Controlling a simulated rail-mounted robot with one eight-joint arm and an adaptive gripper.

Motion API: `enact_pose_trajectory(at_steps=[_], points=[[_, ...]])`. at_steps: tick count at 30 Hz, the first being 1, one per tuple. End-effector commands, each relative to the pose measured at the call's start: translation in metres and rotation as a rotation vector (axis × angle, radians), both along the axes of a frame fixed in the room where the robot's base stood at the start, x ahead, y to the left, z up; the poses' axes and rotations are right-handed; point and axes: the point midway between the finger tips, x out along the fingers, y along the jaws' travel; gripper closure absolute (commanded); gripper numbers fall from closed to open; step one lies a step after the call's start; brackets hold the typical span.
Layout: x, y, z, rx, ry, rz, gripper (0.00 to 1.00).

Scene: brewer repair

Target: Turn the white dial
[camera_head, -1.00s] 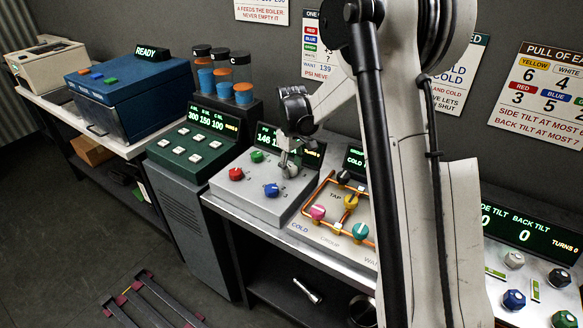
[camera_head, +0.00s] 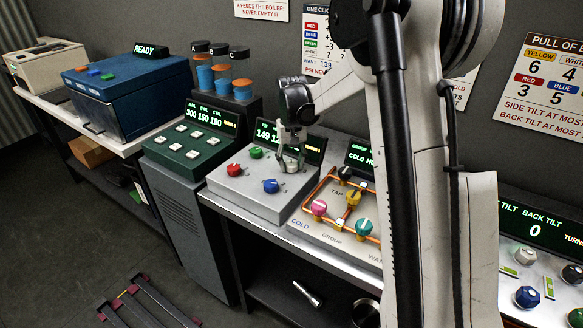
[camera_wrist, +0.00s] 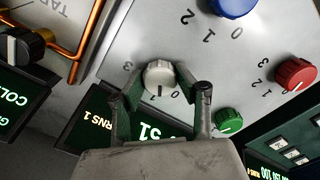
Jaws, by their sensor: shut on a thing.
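The white dial (camera_wrist: 160,75) sits on the grey control box (camera_head: 253,205). Its dark pointer mark faces down in the wrist view, toward the box's display. In the head view the white dial (camera_head: 291,166) is partly hidden behind my fingers. My gripper (camera_wrist: 161,79) has one finger on each side of the dial and is shut on it. My gripper also shows from above in the head view (camera_head: 291,152). The lit display (camera_head: 290,139) behind the dial is partly covered by my gripper.
A red dial (camera_head: 234,170), blue dial (camera_head: 271,186) and green dial (camera_head: 255,153) share the box, close to my gripper. To the right is a panel with orange pipes and a pink knob (camera_head: 319,208). To the left is a green button console (camera_head: 190,150).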

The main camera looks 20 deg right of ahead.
Motion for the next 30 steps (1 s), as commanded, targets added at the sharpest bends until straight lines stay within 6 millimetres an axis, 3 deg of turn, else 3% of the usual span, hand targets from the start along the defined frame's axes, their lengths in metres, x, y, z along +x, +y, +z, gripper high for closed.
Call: enact_pose_trajectory(at_steps=[12, 28, 29, 30], points=[[0.0005, -0.0001, 0.0002, 0.0, -0.002, -0.184, 0.95], [0.0007, -0.0001, 0.0009, 0.0, -0.002, -0.207, 0.95], [0.0007, -0.0001, 0.0008, 0.0, -0.002, -0.207, 0.65], [0.0006, -0.0001, 0.0008, 0.0, -0.002, -0.207, 0.59]])
